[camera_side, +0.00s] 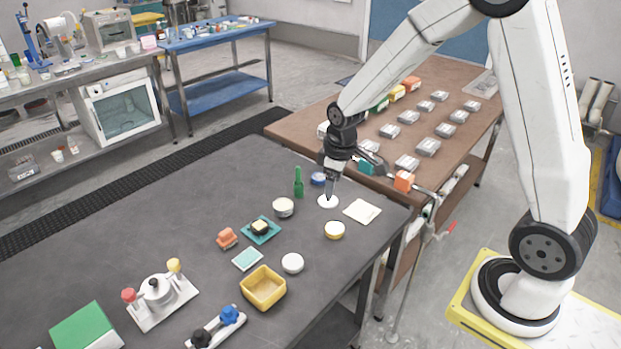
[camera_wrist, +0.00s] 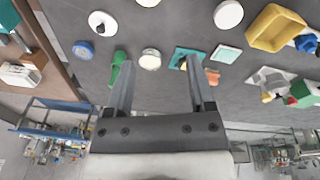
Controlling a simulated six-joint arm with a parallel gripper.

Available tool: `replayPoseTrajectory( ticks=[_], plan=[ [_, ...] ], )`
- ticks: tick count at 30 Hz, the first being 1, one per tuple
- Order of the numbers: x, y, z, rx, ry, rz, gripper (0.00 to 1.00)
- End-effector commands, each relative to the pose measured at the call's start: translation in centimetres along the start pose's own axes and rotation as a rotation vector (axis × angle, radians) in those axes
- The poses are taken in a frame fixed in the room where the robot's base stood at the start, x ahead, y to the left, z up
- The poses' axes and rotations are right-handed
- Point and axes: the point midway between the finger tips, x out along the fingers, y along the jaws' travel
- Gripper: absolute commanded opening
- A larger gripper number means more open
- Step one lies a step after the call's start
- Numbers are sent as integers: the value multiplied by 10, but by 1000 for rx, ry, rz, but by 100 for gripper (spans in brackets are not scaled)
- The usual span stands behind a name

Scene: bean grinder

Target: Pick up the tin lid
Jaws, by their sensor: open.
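A white round disc with a small dark knob (camera_wrist: 102,23), which looks like the tin lid, lies flat on the dark table. In the wrist view my gripper (camera_wrist: 158,62) is open with nothing held. There the lid lies beyond and left of the left finger, and a round white tin (camera_wrist: 150,59) shows between the fingertips. A plain white disc (camera_side: 292,263) lies farther forward.
A teal tray (camera_side: 262,238), an orange item (camera_side: 227,239) and a yellow bowl (camera_side: 263,289) stand forward left.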

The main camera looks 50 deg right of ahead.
Motion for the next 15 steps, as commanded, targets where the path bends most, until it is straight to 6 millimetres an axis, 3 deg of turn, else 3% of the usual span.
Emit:
replayPoseTrajectory(
  ticks=[6, 15],
  plan=[
    [30, 46, -25, -141, -42, -20, 70],
    [73, 103, -42, -334, -84, -60, 70]
  ],
)
